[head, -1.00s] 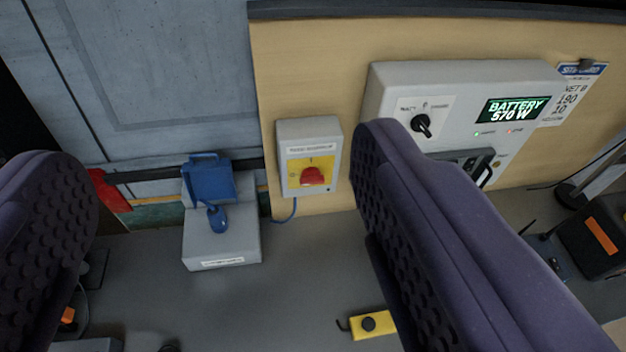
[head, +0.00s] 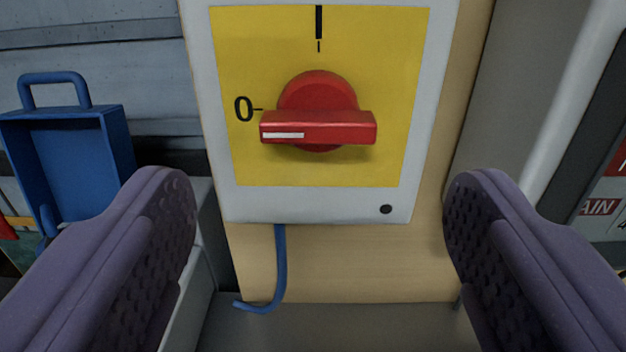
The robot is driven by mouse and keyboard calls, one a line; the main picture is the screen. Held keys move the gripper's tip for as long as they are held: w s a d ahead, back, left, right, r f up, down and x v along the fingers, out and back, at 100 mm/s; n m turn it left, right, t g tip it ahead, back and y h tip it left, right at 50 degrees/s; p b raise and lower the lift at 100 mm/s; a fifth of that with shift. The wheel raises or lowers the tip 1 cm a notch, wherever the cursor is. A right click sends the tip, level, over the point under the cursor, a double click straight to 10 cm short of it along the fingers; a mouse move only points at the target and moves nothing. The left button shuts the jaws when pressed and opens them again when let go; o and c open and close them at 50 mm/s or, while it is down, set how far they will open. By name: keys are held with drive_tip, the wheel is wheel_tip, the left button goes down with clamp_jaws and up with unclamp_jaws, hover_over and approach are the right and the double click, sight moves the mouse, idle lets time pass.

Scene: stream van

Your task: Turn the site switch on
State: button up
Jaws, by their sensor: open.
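The site switch is a red rotary knob (head: 318,112) on a yellow plate (head: 390,60) set in a grey box (head: 300,204) on the wooden wall panel. Its handle lies horizontal, with the white mark on the left, beside the "0" label. My gripper (head: 318,200) is open and empty. Its two purple fingers stand at the lower left and lower right, with the knob above and between them in the picture. The fingers do not touch the knob.
A blue open case (head: 70,160) with a handle stands at the left. A blue cable (head: 280,265) hangs from the switch box. A pale tube and dark panel with red labels (head: 605,200) are at the right edge. Bare wooden wall shows below the box.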

sight(318, 127)
drive_tip(key=w+b, duration=0.1)
drive_tip(key=w, duration=0.5)
drive_tip(key=c, duration=1)
